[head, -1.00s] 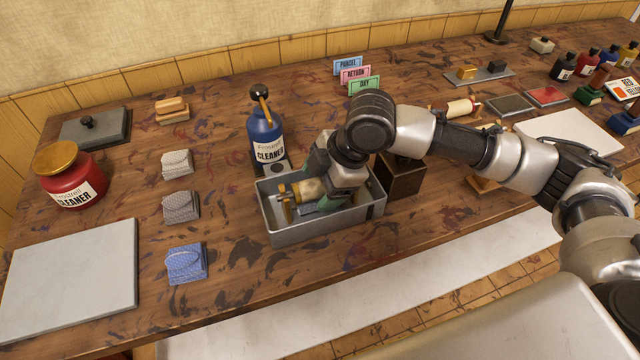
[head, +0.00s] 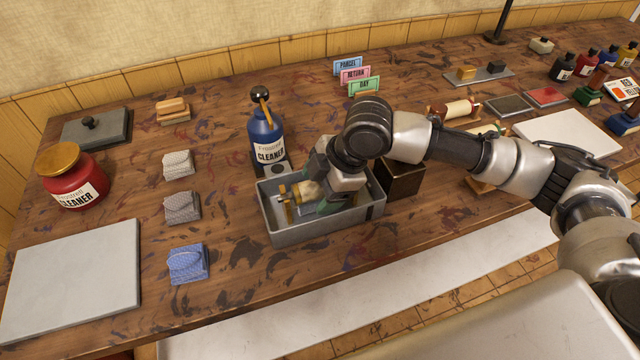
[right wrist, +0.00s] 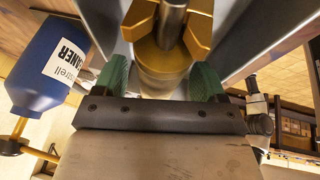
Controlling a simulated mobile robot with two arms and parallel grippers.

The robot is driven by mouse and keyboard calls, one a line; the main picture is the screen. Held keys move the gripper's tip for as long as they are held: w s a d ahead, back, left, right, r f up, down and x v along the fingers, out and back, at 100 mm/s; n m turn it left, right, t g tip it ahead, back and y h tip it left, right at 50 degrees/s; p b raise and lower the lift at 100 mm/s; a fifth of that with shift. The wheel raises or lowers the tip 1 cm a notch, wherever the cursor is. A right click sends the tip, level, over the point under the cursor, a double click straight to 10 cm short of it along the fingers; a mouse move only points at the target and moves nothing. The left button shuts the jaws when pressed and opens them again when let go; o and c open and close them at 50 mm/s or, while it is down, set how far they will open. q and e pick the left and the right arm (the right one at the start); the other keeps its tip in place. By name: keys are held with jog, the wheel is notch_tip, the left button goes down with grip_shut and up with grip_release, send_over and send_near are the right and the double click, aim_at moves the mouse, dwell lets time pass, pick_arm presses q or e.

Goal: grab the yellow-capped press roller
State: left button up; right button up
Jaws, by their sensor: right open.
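A press roller (head: 306,191) with a cream body and brass-yellow end frame lies in the grey metal tray (head: 283,236). In the right wrist view the roller (right wrist: 160,78) points away between my green fingers. My right gripper (head: 318,188) is down at the tray, over the roller, with its jaws open. In the right wrist view the fingers of my right gripper (right wrist: 160,82) stand on both sides of the roller with gaps; contact is not visible. My palm hides the roller's near end. My left gripper is not in view.
A blue cleaner bottle (head: 267,138) stands close behind the tray. A dark box (head: 402,178) stands to its right. Another roller (head: 458,109) rests on a stand farther right. Folded cloths (head: 187,263) lie left, with free table between them and the tray.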

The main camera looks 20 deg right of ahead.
jog(key=shift+c, duration=0.3)
jog(key=c, duration=1.1)
